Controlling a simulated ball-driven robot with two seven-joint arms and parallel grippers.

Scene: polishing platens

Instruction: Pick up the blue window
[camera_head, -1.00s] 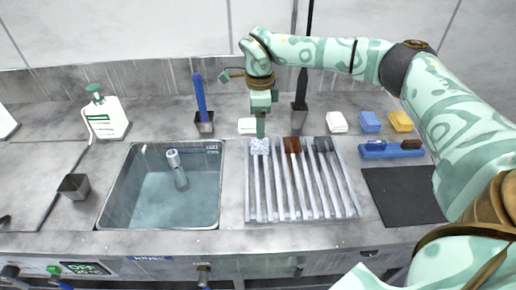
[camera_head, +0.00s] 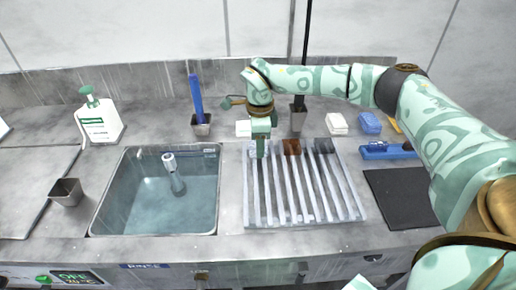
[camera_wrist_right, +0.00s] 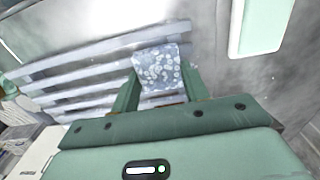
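My right gripper (camera_head: 261,155) points down over the back left of the slotted rack (camera_head: 357,213). In the right wrist view its fingers (camera_wrist_right: 160,82) are spread, one on each side of a pale blue-grey, speckled piece (camera_wrist_right: 158,64). This piece is probably the blue window. It sits at the end of the rack's slats, and I cannot tell if the fingers touch it. In the head view the gripper mostly hides it. A brown piece (camera_head: 291,148) and a dark piece (camera_head: 324,146) stand beside it in the rack. My left gripper is out of view.
A water-filled sink (camera_head: 150,205) lies left of the rack. A black mat (camera_head: 400,198) and a blue tray (camera_head: 385,151) are at the right. Behind stand a cup with a blue handle (camera_head: 197,100), a dark holder (camera_head: 298,122) and small blocks (camera_head: 337,124).

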